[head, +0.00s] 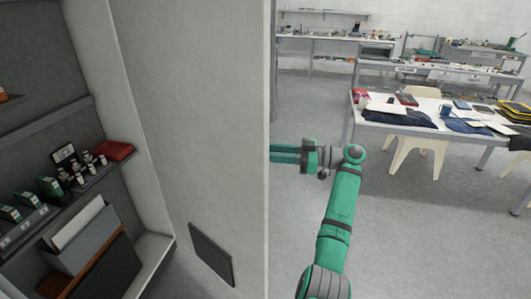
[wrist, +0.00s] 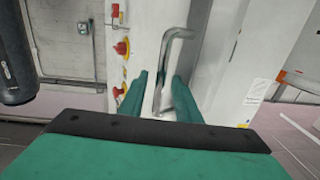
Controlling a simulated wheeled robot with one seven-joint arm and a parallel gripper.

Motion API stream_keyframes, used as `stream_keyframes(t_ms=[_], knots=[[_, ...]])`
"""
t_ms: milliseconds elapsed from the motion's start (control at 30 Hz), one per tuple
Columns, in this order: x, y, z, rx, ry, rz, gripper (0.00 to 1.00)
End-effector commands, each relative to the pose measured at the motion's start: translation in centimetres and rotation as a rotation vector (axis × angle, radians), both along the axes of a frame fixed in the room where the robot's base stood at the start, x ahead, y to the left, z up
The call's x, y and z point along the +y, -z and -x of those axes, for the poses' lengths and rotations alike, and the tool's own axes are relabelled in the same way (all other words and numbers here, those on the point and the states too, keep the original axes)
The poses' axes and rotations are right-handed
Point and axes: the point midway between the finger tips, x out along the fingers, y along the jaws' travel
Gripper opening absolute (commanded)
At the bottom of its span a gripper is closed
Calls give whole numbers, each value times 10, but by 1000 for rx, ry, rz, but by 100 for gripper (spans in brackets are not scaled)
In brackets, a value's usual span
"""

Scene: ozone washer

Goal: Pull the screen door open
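A bent metal handle (wrist: 172,50) stands on the pale front of a white machine (wrist: 150,15) in the wrist view. I take the panel bearing it to be the screen door, though its outline is not clear. My gripper (wrist: 160,88) is open, with one green finger on each side of the handle's lower part. I cannot tell whether either finger touches it. In the head view, my gripper (head: 288,153) reaches left past the edge of a tall white panel (head: 215,130), which hides its fingertips and the handle.
Red buttons (wrist: 122,48) sit left of the handle. In the head view, shelves with small boxes and a red case (head: 115,151) stand at the left. A cluttered white table (head: 420,125) and chairs stand at the right. The grey floor between is clear.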

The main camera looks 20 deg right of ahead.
Motion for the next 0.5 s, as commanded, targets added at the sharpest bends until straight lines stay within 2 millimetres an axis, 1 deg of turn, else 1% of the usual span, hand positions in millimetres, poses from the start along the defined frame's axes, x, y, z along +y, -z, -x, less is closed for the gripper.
stream_keyframes(t_ms=[33,300,400,500], knots=[[-8,-1,5,-1,3,-1,30],[-50,-1,33,-1,2,-1,30],[-63,0,41,0,3,-1,30],[-72,0,47,1,1,0,30]])
